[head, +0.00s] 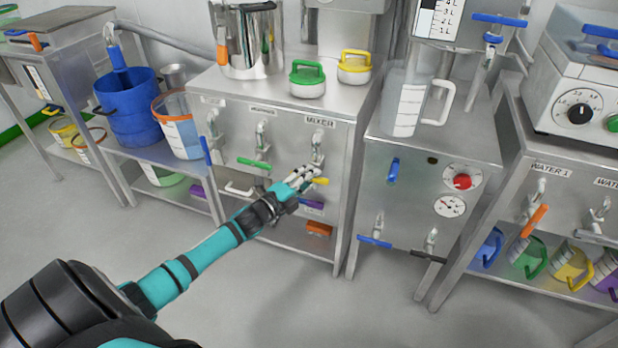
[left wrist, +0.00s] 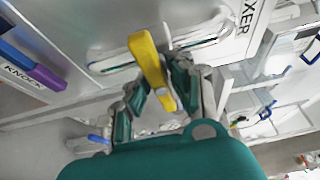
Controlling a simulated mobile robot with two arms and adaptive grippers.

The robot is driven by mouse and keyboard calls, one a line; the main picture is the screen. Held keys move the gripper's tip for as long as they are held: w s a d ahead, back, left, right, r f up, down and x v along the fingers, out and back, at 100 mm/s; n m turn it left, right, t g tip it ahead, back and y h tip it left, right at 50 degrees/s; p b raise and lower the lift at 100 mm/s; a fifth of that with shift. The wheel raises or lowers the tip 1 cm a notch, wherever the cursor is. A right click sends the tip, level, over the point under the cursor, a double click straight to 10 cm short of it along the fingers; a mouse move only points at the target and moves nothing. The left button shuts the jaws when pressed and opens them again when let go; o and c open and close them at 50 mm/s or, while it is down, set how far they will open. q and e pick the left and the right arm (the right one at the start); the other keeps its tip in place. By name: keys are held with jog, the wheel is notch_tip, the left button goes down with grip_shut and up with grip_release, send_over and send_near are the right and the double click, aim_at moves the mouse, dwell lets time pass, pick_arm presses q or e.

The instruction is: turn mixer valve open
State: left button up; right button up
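The mixer valve is on the front of the steel cabinet, under the MIXER label (head: 320,121). Its yellow handle (head: 320,181) lies about level in the head view and sticks out to the right of my left gripper (head: 299,180). In the left wrist view the yellow handle (left wrist: 150,65) runs between the two fingers of the left gripper (left wrist: 157,82). The fingers bend inward and appear to press on it from both sides. Part of the handle is hidden by the hand in the head view. My right gripper is not in view.
A green-handled valve (head: 254,162) and a blue-handled valve (head: 206,150) sit left on the same panel. A purple block (head: 312,204) and an orange block (head: 319,229) are below. A second cabinet (head: 420,160) with gauges stands right. The floor in front is clear.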

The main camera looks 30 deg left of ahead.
pick_arm(q)
grip_shut()
